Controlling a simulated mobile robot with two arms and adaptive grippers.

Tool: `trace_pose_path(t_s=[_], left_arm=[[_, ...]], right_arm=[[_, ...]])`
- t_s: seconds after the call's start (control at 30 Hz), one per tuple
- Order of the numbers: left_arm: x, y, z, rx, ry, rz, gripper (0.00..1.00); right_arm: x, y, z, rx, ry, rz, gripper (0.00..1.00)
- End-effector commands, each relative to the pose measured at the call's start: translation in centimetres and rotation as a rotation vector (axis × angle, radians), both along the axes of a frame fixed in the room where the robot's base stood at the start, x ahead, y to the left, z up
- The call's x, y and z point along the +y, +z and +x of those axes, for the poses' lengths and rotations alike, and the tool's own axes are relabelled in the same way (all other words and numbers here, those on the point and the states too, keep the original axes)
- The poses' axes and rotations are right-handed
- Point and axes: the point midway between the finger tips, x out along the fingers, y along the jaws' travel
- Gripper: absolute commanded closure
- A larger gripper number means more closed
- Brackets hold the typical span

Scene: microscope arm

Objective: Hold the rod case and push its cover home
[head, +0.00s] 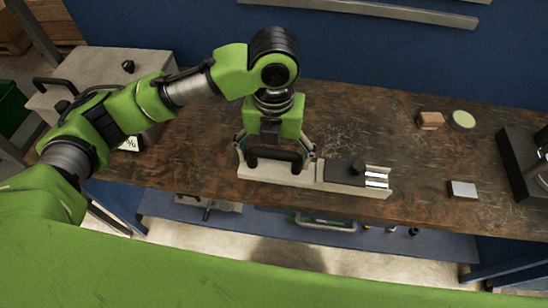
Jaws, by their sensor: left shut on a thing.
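The pale rod case (306,182) lies lengthwise near the front edge of the wooden bench. Its dark grey sliding cover (341,172) with a black knob sits over the right part. Bright rods (377,181) show uncovered at the case's right end. My left gripper (279,161) comes down from above onto the left part of the case and is shut on it. The gripper hides part of the case there. My right gripper is not in view.
A brown block (430,120), a round pale green-topped item (462,120) and a small light block (463,189) sit right of the case. Dark equipment (524,162) stands at the far right. A grey box (110,75) is at the left. The bench between is clear.

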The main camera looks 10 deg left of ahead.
Motion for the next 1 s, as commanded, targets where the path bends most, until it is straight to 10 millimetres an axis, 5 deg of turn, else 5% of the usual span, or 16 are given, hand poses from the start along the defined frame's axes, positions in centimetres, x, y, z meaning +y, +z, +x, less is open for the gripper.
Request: trace_pose_path(t_s=[1.0], left_arm=[[0.5, -3.7, 4.4, -0.002, 0.0, -0.003, 0.55]], right_arm=[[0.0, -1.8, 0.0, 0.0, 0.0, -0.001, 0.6]])
